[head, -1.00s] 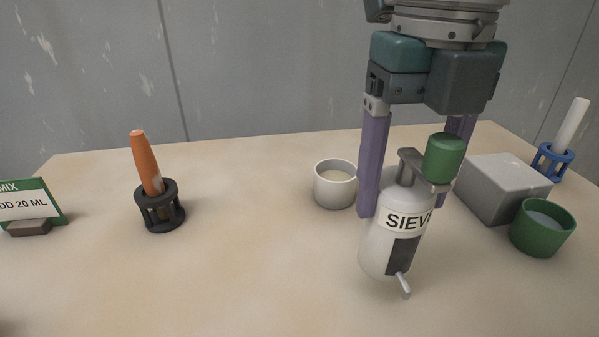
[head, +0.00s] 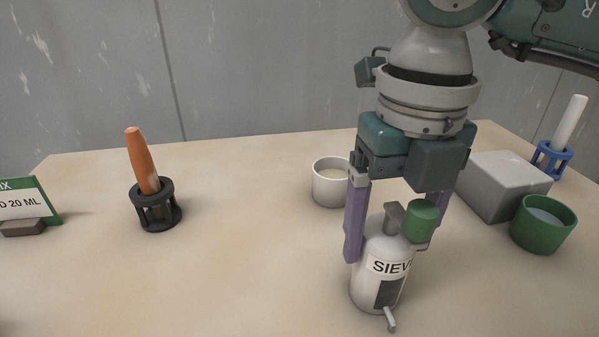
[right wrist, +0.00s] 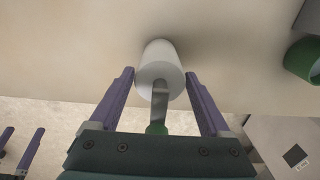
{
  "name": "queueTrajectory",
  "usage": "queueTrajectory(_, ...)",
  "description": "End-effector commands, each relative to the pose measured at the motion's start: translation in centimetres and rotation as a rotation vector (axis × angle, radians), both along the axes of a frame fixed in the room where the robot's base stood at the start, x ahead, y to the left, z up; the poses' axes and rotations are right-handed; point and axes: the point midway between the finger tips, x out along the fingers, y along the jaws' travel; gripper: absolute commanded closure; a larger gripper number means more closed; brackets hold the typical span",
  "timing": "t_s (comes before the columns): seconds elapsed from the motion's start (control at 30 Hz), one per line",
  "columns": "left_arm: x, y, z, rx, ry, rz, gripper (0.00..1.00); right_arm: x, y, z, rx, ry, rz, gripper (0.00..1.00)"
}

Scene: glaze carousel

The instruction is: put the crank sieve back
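The crank sieve (head: 375,285) is a white canister with a SIEVE label, a dark panel, a small spout and a grey crank with a green knob on top. It looks upright on the table, right of centre in the head view; it also shows in the right wrist view (right wrist: 158,62). My right gripper (head: 392,255) points down around it, one finger on each side. Narrow gaps show between fingers and sieve, so it looks open. My left gripper (right wrist: 20,140) shows only in the right wrist view's lower left corner, fingers apart and empty.
A white cup (head: 328,190) stands close behind the sieve. A grey block (head: 500,190), a green cup (head: 540,232) and a blue holder (head: 551,162) with a white stick are at right. A black holder (head: 156,214) with an orange stick and a sign (head: 25,202) are at left. The middle left is clear.

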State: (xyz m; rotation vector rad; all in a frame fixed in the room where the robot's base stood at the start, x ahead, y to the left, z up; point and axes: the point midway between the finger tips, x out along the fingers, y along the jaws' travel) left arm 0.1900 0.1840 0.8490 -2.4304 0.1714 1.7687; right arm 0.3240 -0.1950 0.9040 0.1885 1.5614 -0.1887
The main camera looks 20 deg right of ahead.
Motion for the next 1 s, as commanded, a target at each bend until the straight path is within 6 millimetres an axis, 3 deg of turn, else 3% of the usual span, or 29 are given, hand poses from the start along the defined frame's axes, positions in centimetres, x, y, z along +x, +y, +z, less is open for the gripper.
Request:
queueTrajectory(0.17, 0.0, -0.1, 0.0, -0.003, -0.001, 0.001, 0.00, 0.0, 0.0, 0.0, 0.000, 0.000, 0.000, 0.00)
queueTrajectory(0.5, 0.0, -0.3, 0.5, -0.011, 0.000, 0.007, 0.00, 0.1, 0.0, 1.0, 0.000, -0.002, 0.000, 0.00)
queueTrajectory(1.0, 0.0, -0.2, 1.5, -0.008, 0.000, 0.005, 0.00, 0.1, 0.0, 11.0, 0.001, -0.003, 0.000, 0.00)
